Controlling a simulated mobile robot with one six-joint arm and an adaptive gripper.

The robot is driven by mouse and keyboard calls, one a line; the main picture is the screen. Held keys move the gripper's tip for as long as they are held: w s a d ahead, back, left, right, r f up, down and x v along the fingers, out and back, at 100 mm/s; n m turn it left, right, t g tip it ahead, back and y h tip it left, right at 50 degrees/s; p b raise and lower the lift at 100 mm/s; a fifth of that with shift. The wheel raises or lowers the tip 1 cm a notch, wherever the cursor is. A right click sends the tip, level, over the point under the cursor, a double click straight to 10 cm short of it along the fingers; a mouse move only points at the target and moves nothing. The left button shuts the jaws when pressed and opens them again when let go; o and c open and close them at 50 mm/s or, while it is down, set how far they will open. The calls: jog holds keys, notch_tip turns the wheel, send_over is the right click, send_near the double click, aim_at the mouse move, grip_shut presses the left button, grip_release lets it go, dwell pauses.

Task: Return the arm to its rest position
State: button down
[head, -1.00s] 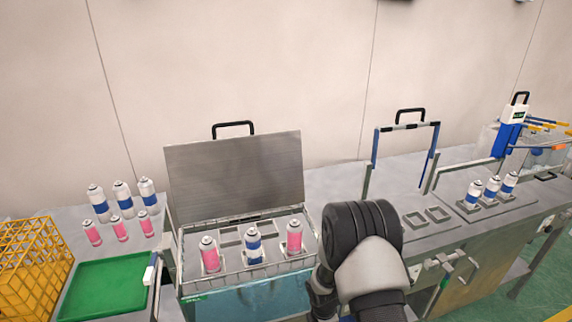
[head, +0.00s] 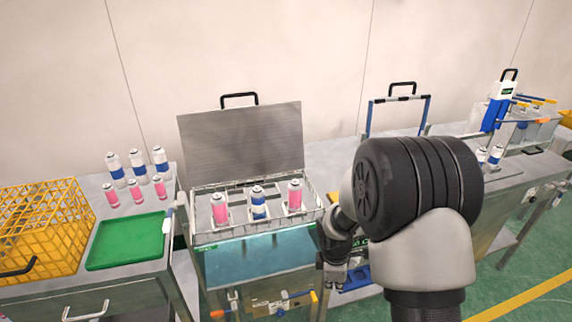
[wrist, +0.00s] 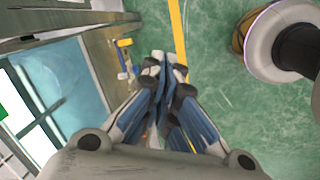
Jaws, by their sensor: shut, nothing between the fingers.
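My arm (head: 415,215) is folded up in front of the camera at the right of the head view, its dark joint large and close. My gripper (head: 335,284) hangs low beside the front right corner of the water bath, partly hidden by the arm. In the wrist view my gripper (wrist: 157,62) points down over the green floor, its fingers together with nothing between them.
The water bath (head: 262,258) with its raised lid (head: 242,142) holds pink and blue cans. A green tray (head: 128,242), several cans and a yellow crate (head: 40,232) are on the left bench. Another station (head: 398,115) stands behind my arm. The floor (head: 530,272) at right is clear.

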jog(key=s+d+r+m+t, duration=0.1)
jog(key=s+r+m, duration=0.3)
jog(key=r, duration=0.6)
jog(key=s+d+r+m, duration=0.1)
jog(key=s+r+m, duration=0.35)
jog(key=r, duration=0.45)
jog(key=s+r+m+t, duration=0.1)
jog(key=s+r+m, duration=0.3)
jog(key=s, duration=0.4)
jog(key=s+a+r+m+t+y, duration=0.1)
jog(key=s+r+m, duration=0.2)
jog(key=s, duration=0.6)
jog(key=shift+r+m, duration=0.35)
jog(key=shift+r, duration=0.2)
